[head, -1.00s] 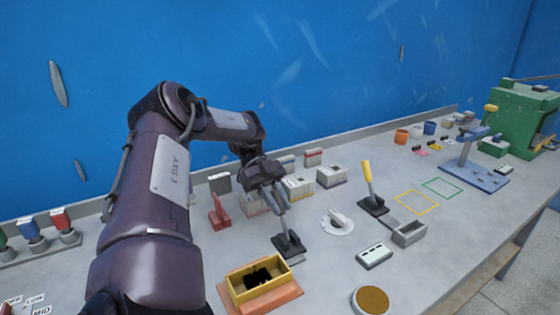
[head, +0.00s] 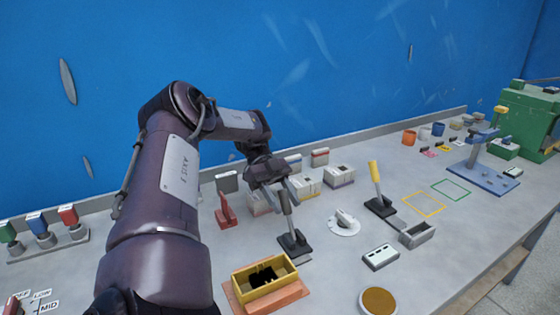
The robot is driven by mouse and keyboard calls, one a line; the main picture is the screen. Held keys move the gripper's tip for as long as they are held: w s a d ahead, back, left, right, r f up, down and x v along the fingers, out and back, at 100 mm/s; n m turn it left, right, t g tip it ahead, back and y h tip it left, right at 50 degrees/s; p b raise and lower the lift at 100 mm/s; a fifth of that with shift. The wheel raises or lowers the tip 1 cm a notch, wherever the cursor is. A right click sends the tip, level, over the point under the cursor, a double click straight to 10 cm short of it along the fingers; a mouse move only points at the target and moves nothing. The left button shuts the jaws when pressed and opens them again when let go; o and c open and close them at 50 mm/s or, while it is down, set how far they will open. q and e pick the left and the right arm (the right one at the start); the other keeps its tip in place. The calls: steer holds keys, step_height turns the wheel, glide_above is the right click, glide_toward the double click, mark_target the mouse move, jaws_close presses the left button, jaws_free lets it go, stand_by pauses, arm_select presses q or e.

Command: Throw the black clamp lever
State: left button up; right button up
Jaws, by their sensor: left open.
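My left gripper (head: 283,191) is open at the top of the handle, with the handle's upper end close to the fingers. I cannot tell whether the fingers touch it. The gripper and wrist hide part of the things behind. My right gripper is not in view.
A yellow-handled lever (head: 375,180) stands to the right, past a white dial (head: 343,224). A yellow box (head: 243,286) sits in front of the black lever and a red lever (head: 224,212) to its left. Small grey boxes (head: 340,175) stand behind. The blue wall (head: 250,50) closes the back.

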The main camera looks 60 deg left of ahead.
arm_select(q)
steer(key=v, duration=0.7)
steer(key=shift+a, duration=0.25)
steer(key=shift+r, duration=0.15)
stand_by(0.4)
